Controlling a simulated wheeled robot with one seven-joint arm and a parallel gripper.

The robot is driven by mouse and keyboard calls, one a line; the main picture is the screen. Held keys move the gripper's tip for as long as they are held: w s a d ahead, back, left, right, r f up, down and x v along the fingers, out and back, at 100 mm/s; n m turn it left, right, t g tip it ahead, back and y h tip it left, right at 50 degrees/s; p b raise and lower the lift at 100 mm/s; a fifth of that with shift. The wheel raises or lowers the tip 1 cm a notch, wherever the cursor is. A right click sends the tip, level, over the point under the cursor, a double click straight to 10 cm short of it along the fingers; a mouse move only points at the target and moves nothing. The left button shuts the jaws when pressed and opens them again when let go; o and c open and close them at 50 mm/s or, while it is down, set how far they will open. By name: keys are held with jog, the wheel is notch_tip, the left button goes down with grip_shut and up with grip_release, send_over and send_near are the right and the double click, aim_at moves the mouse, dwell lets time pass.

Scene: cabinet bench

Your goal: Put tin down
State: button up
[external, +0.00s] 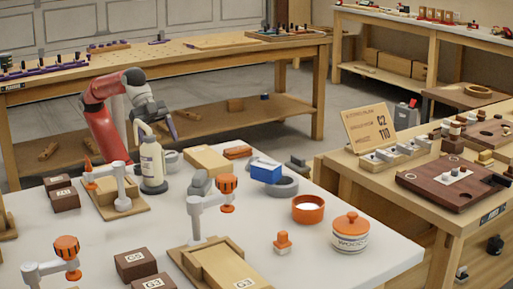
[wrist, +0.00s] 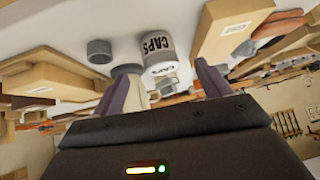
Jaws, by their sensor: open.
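A white tin with a grey end (wrist: 160,55), marked CAPS, stands on the white tabletop in the wrist view. My gripper (wrist: 166,82) is open, with one finger to each side of the tin in the picture; I see no contact. In the external view my gripper (external: 170,128) hangs above the far side of the white table, behind a cream bottle. A small grey-white round thing beside that bottle may be the same tin, but it is partly hidden. Another white tin with an orange lid (external: 350,234) stands at the table's near right.
The cream bottle (external: 152,168) stands close to my arm. A grey cylinder (wrist: 99,51) and wooden blocks lie around the CAPS tin. An orange ring (external: 308,210), a blue box (external: 266,172) and orange-topped posts crowd the white table (external: 385,262).

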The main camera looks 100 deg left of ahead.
aim_at(167, 156)
jog(key=a+f+h+b, duration=0.1)
jog(key=s+a+t+h+b, duration=0.1)
jog(key=shift+f+h, duration=0.3)
jog(key=shift+f, duration=0.1)
jog(key=shift+a+t+h+b, duration=0.3)
jog(key=shift+a+t+h, duration=0.1)
jog(key=shift+h, duration=0.1)
jog(key=x, duration=0.7)
jog(key=shift+w+d+r, duration=0.1)
jog(key=shift+d+r, duration=0.05)
jog(key=shift+d, duration=0.35)
jog(key=shift+r, duration=0.1)
jog(key=c, duration=1.2)
